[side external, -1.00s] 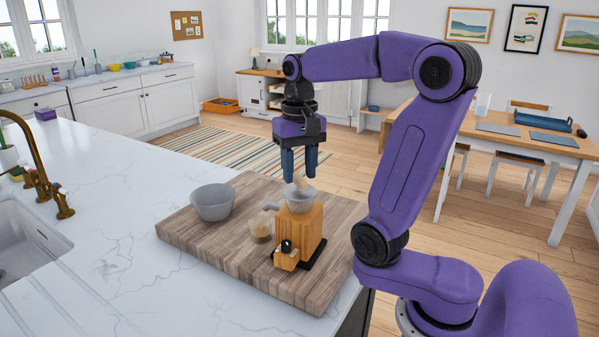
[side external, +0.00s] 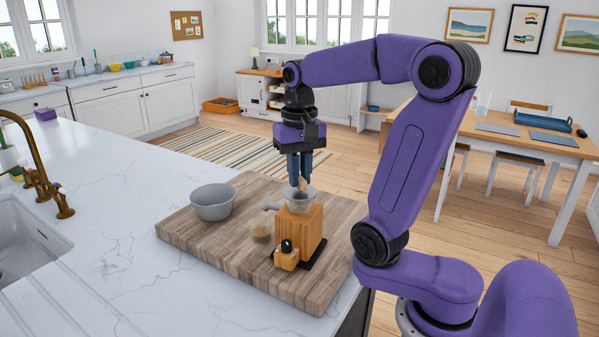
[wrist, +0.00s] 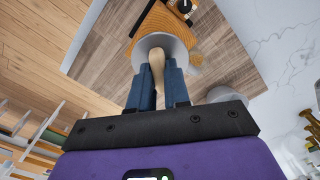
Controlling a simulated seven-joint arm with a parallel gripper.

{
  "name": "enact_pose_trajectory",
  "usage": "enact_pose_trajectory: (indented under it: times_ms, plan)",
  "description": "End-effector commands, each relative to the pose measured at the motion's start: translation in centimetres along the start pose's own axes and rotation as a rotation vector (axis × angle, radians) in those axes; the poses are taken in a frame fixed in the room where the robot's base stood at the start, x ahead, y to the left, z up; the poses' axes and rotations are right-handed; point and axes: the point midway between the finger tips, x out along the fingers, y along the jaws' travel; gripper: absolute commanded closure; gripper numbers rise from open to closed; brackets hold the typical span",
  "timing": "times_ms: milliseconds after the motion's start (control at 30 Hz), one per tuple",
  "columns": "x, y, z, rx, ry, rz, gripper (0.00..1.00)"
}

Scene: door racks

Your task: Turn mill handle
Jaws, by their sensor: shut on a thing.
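The mill handle (wrist: 156,62) is a pale wooden knob above the hopper in the wrist view. My gripper (side external: 300,181) points down over the mill, its two blue fingers shut on the handle. In the wrist view the fingers (wrist: 157,80) lie on both sides of the knob. Most of the crank arm is hidden.
The board (side external: 185,230) lies on a white marble counter (side external: 110,200). A sink (side external: 25,240) and brass tap (side external: 45,180) are at left.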

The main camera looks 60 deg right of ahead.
Motion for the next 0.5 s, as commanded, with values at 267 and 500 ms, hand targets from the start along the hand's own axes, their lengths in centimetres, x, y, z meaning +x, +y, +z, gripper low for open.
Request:
enact_pose_trajectory:
  times_ms: [267, 500]
  plan:
    - [-0.06, -0.01, -0.02, 0.173, 0.001, 0.000, 1.00]
    - [-0.08, 0.00, -0.04, 0.389, 0.002, -0.001, 1.00]
